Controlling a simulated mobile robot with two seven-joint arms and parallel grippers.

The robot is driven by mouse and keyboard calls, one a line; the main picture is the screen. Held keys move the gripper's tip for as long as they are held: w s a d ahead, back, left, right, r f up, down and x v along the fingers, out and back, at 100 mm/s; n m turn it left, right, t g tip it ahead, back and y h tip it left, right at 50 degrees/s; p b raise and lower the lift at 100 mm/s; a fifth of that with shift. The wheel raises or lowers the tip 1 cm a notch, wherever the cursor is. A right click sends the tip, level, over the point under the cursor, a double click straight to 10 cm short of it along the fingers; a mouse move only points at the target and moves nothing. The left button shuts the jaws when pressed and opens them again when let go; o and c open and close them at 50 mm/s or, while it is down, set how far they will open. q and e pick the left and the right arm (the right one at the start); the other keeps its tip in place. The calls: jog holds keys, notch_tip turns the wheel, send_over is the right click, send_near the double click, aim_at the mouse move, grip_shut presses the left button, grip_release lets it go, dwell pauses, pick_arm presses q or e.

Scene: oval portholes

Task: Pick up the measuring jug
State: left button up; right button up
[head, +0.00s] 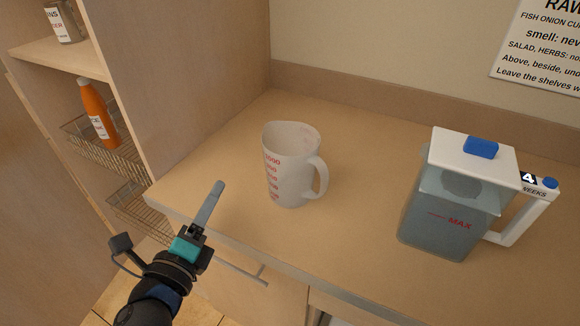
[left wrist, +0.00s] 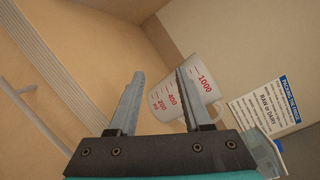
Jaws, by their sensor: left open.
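The measuring jug (head: 290,165) is whitish with red markings and stands upright on the wooden counter. Its handle is on the right side in the head view. My left gripper (head: 214,200) is in front and to the left of the jug, near the counter's front edge, and does not touch it. In the left wrist view the jug (left wrist: 187,92) shows beyond the fingers, partly hidden by the right-hand finger. My left gripper (left wrist: 158,92) is open, with nothing between its fingers. My right gripper is not in view.
A water filter jug (head: 450,215) with a white lid stands on the counter to the right. A shelf unit with an orange bottle (head: 97,114) and wire baskets (head: 120,160) is at the left. The counter (head: 350,240) between the two jugs is clear. A sign (head: 545,45) hangs behind.

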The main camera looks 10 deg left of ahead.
pick_arm(q)
jog(key=d+r+m+h, duration=0.1)
jog(key=d+m+h, duration=0.45)
jog(key=m, duration=0.45)
jog(key=m+g+h, duration=0.4)
jog(key=m+h, duration=0.1)
jog(key=m, duration=0.5)
send_near(318, 193)
jog(key=p+x, duration=0.3)
jog(key=x, duration=0.2)
jog(key=shift+w+d+r, duration=0.15)
jog(key=shift+w+r, duration=0.05)
jog(key=shift+f+p+x, duration=0.15)
jog(key=shift+x, duration=1.45)
jog(key=shift+f+p+x, duration=0.15)
jog(key=shift+x, duration=1.45)
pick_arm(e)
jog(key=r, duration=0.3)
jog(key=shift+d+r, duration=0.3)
pick_arm(q)
jog(key=shift+s, duration=0.1)
grip_shut()
